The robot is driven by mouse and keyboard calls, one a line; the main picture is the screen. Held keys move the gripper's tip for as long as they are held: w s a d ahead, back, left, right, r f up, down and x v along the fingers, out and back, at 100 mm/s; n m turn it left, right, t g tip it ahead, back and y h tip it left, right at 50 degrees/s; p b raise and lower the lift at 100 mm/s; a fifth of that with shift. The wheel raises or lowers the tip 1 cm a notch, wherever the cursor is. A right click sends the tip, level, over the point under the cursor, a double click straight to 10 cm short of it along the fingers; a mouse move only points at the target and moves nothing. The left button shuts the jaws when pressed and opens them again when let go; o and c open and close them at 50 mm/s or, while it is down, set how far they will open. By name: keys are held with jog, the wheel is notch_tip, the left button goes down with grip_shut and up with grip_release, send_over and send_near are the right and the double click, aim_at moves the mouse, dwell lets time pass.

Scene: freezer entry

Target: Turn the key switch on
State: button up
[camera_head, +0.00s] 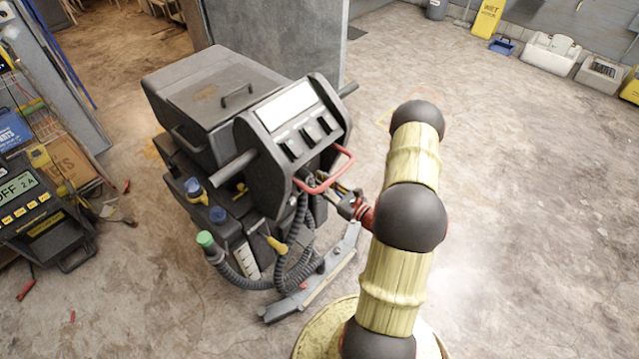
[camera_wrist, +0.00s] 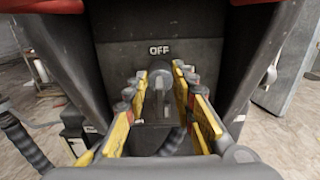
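The key switch (camera_wrist: 159,92) is a grey key-like piece on the dark front panel (camera_wrist: 205,35) of a floor-cleaning machine. A white "OFF" label (camera_wrist: 159,50) is above it. My gripper (camera_wrist: 160,74) has its yellow-padded fingers on either side of the key, with visible gaps between fingers and key. It is open, and its tips reach close to the panel. In the head view the machine (camera_head: 215,85) stands left of my arm, with a red handle (camera_head: 328,175) on its console. My gripper (camera_head: 345,206) is partly visible below that handle; the key is hidden there.
A grey hose (camera_head: 290,262) hangs at the machine's front, left of my gripper. A yellow-and-black device (camera_head: 40,210) stands at the left by a shelf. A grey wall panel (camera_head: 300,40) is behind the machine. The floor at the right (camera_head: 540,200) is clear.

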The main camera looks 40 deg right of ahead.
jog(key=shift+c, duration=0.8)
grip_shut()
jog(key=shift+m, duration=0.3)
jog(key=m+p, duration=0.2)
jog(key=m, duration=0.1)
jog(key=shift+d, duration=0.2)
jog(key=m+p, duration=0.1)
jog(key=m, duration=0.2)
jog(key=shift+d+f+m+p, duration=0.2)
jog(key=shift+m+p, duration=0.1)
jog(key=shift+p, duration=0.1)
jog(key=m+p, duration=0.1)
jog(key=m, duration=0.6)
jog(key=d+f+m+p, duration=0.1)
jog(key=m, duration=0.2)
jog(key=shift+w+p, duration=0.1)
jog(key=shift+p, duration=0.2)
jog(key=shift+f+m, duration=0.1)
jog(key=shift+m, duration=0.3)
